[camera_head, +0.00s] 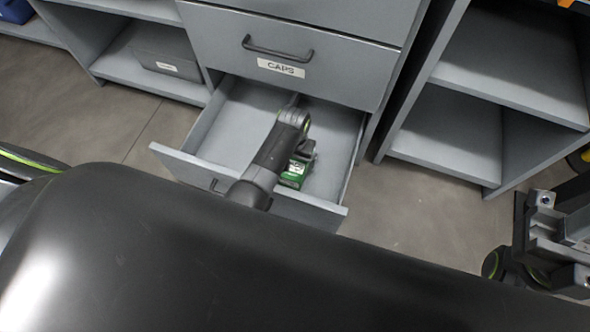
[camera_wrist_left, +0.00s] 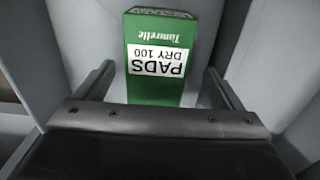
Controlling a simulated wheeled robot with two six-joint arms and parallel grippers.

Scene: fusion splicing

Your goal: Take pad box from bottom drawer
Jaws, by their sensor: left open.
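The bottom drawer (camera_head: 231,135) is pulled open below the drawer labelled CAPS. The green and white pad box (camera_head: 293,176), marked PADS DRY 100, lies inside it, partly hidden by my left arm in the head view. In the left wrist view the pad box (camera_wrist_left: 160,50) shows between the two fingers of my left gripper (camera_wrist_left: 160,76). That gripper is open, with a gap on each side of the box. In the head view my left gripper (camera_head: 304,156) is down inside the drawer. Parts of my right arm show at the lower right; its jaw state is unclear.
The CAPS drawer (camera_head: 330,62) is shut, close above the open drawer. An open shelf unit (camera_head: 445,135) stands on the right. A grey bin (camera_head: 168,64) sits on the left shelf. The open drawer's floor is clear left of my arm.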

